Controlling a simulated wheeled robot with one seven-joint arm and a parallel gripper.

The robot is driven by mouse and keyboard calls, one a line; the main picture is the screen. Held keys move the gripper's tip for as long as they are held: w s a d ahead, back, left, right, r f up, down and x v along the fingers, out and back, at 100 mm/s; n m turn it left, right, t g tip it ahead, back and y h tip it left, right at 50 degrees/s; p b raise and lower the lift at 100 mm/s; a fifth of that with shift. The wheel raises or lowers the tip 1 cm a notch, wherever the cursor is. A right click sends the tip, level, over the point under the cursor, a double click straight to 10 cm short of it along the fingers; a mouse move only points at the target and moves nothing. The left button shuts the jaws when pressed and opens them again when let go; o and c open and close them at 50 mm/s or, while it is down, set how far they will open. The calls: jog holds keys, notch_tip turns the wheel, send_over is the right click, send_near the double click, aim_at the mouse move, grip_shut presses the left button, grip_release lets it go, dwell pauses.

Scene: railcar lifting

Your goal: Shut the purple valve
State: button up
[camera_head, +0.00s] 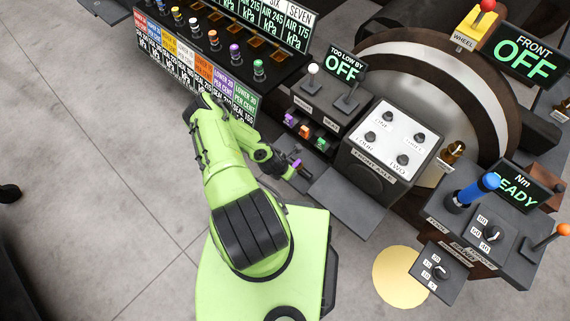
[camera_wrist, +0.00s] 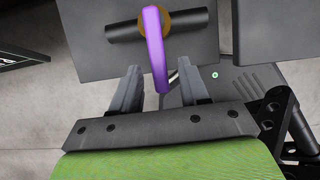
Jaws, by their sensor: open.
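The purple valve has a long purple lever (camera_wrist: 154,50) on an orange-brown hub across a dark round pipe in the wrist view. The lever's near end lies between my fingers in the picture, with gaps on both sides. My gripper (camera_wrist: 158,80) is open, with nothing clamped. In the head view a small purple piece (camera_head: 297,163) shows at the end of my arm, by my gripper (camera_head: 292,170). The arm hides most of the valve there, so its depth between the fingers is hard to tell.
A box with purple, orange and green pieces (camera_head: 304,131) is just above my gripper. The front axle box (camera_head: 382,150) stands to the right.

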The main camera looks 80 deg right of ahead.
jog(key=p+v, duration=0.4)
jog(key=v, duration=1.1)
jog(key=shift+p, duration=0.35)
jog(key=shift+a+r, duration=0.15)
jog(key=w+r+m+t, duration=0.35)
jog(key=w+r, duration=0.75)
jog(key=w, duration=0.6)
jog(key=w+a+r+m+t+y, duration=0.1)
jog(key=w+a+r+m, duration=0.1)
jog(key=w+a+r, duration=0.35)
jog(key=w+a+r+m+t+y, duration=0.1)
jog(key=w+a+r+m, duration=0.15)
jog(key=r, duration=0.65)
jog(key=w+a+r, duration=0.2)
jog(key=a+r, duration=0.6)
jog(key=s+a+r+m+t+y, duration=0.1)
jog(key=s+a+r+m+t, duration=0.1)
jog(key=s+a+r, duration=1)
jog(key=shift+s+a+r+m+y, duration=0.3)
jog(key=shift+s+a+r+m, duration=0.1)
jog(key=shift+m, duration=0.4)
